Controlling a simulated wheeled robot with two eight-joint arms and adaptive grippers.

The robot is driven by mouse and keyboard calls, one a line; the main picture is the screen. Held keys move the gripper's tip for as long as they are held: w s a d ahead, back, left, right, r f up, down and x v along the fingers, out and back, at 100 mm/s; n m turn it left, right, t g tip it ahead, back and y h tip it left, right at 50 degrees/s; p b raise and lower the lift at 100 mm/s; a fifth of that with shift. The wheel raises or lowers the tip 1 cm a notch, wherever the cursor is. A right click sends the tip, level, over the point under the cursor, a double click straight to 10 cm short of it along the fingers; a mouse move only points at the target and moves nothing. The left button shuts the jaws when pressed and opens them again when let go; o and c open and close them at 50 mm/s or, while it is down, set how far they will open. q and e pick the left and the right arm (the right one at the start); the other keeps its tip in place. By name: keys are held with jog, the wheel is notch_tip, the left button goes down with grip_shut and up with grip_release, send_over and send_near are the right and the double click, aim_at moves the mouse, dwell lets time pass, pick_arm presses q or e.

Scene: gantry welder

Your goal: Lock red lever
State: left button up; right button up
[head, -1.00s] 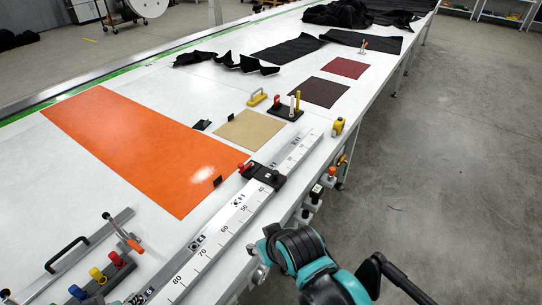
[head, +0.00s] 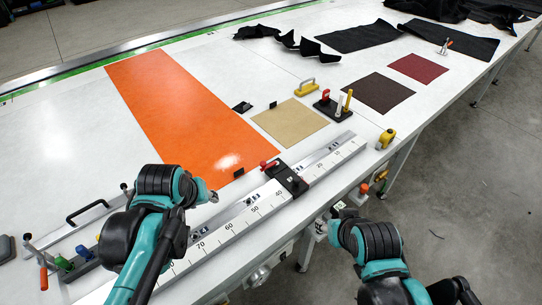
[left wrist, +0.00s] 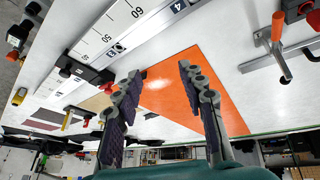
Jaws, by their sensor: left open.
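A red lever (head: 268,165) sticks out from a black clamp block (head: 288,180) that sits across the long white ruler rail (head: 262,203) near the 40 mark. I cannot tell whether the lever is locked. In the left wrist view, the block (left wrist: 88,70) is left of my fingers, with red (left wrist: 107,87) showing at its edge.
A black stand with a red handle (head: 325,97) and a yellow handle (head: 304,88) stand beyond the rail. A yellow tape measure (head: 385,139) is near the table edge. A black-handled bar (head: 88,212) and coloured clamps lie at left. The orange sheet (head: 180,105) lies flat.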

pick_arm(q)
jog(key=w+d+r+n+g+p, duration=0.1)
jog(key=w+d+r+n+p, duration=0.2)
jog(key=w, duration=0.4)
jog(key=n+g+p, duration=0.4)
jog(key=p, duration=0.2)
send_over(263, 162)
notch_tip(263, 162, down, 5)
jog(key=shift+s+a+f, duration=0.1)
jog(key=shift+a+f, duration=0.05)
jog(key=shift+f+b, duration=0.3)
jog(key=shift+f, duration=0.35)
notch_tip(263, 162, down, 7)
jog(key=shift+r+b, duration=0.1)
jog(key=shift+b, duration=0.4)
grip_shut()
